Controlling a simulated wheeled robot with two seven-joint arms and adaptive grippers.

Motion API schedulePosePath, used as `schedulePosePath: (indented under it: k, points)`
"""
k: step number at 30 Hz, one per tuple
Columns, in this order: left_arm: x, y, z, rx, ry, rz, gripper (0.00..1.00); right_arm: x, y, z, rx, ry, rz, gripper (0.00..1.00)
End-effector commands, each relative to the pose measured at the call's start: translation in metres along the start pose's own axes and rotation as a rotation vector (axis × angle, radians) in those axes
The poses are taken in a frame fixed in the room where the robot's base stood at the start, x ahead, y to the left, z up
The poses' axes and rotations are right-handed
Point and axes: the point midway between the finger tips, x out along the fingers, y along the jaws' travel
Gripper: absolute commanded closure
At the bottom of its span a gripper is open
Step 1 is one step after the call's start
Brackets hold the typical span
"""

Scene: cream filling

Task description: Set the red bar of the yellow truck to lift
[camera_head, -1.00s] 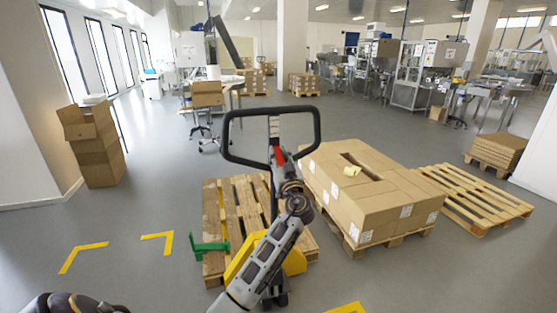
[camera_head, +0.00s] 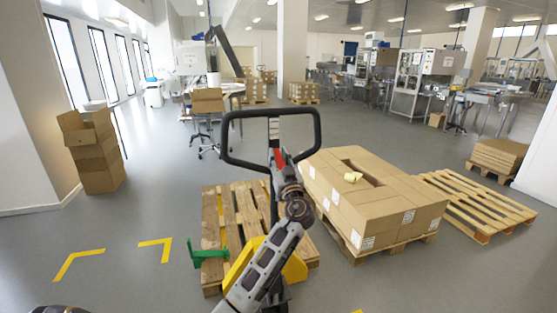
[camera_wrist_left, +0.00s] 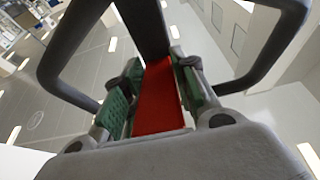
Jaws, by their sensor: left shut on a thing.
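The yellow pallet truck (camera_head: 295,268) stands in the middle of the head view, partly hidden behind my left arm. Its black loop handle (camera_head: 318,130) rises upright above it. The red bar (camera_head: 278,156) sits inside the lower part of the loop, and it fills the middle of the left wrist view (camera_wrist_left: 158,100). My left gripper (camera_wrist_left: 152,95) is shut on the red bar, with a green pad on each side of it. In the head view the gripper (camera_head: 281,160) is small, just below the handle's crosspiece. My right gripper is not in view.
A pallet of cartons (camera_head: 385,205) stands close on the right, with an empty pallet (camera_head: 480,205) beyond. Stacked boxes (camera_head: 97,155) stand at left.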

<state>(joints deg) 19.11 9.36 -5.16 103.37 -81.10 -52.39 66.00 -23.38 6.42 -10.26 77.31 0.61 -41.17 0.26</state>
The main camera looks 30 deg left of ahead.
Motion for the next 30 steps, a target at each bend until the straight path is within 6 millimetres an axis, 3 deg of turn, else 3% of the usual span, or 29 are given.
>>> schedulePosePath:
  k: [2, 3, 7, 20, 30]
  points:
    - [0.000, 0.000, -0.002, 0.000, 0.004, 0.000, 1.00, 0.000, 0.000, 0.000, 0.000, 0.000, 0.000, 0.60]
    - [0.000, 0.000, -0.002, 0.000, 0.004, 0.000, 0.67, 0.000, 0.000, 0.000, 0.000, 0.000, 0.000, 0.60]
    - [0.000, 0.000, -0.001, 0.000, 0.002, 0.000, 0.50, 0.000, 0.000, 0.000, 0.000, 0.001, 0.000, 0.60]
    - [-0.003, 0.000, 0.000, 0.000, -0.001, 0.001, 0.50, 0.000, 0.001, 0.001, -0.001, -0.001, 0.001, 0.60]
    - [-0.030, 0.001, 0.001, 0.000, -0.002, 0.002, 0.50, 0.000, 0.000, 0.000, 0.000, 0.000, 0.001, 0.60]
